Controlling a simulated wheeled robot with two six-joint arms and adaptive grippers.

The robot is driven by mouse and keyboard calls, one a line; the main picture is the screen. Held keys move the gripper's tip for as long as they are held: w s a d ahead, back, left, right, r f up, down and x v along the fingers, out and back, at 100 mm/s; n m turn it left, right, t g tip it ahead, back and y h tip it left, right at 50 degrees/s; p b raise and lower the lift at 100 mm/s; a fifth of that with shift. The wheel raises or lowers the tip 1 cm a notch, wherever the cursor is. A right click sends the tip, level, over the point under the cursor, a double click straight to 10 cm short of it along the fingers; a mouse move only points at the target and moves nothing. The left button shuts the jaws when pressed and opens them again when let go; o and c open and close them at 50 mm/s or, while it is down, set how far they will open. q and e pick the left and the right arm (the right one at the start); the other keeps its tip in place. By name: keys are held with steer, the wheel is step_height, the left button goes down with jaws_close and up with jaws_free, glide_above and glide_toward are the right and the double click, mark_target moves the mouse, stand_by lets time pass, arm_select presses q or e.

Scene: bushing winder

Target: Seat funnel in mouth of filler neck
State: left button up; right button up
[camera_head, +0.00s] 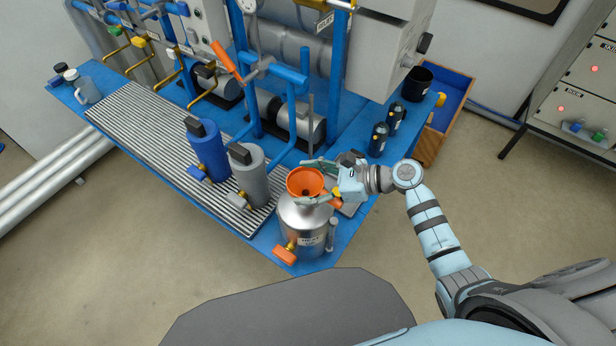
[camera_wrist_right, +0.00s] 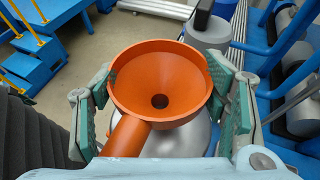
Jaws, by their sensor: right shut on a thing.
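The orange funnel (camera_head: 304,182) is upright just above or at the top of the silver canister (camera_head: 302,228) near the table's front right corner. My right gripper (camera_head: 318,181) reaches in from the right, its fingers around the funnel's cone. The right wrist view shows the funnel (camera_wrist_right: 160,85) between the two green-padded fingers of my gripper (camera_wrist_right: 168,100), with its handle toward the wrist. The canister's silver shoulder (camera_wrist_right: 178,140) lies below. The filler neck and the spout are hidden under the cone, so I cannot tell how they meet. My left gripper is not in view.
A grey cylinder (camera_head: 247,172) and a blue cylinder (camera_head: 208,150) with brass valves stand left on the slatted grating (camera_head: 140,150). Dark bottles (camera_head: 379,138) stand to the right behind my arm. Blue pipework (camera_head: 292,115) rises behind the canister.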

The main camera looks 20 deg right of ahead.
steer(key=shift+f, duration=0.8)
stand_by(0.4)
steer(key=o, duration=1.4)
steer(key=shift+o, duration=0.2)
steer(key=v, duration=1.2)
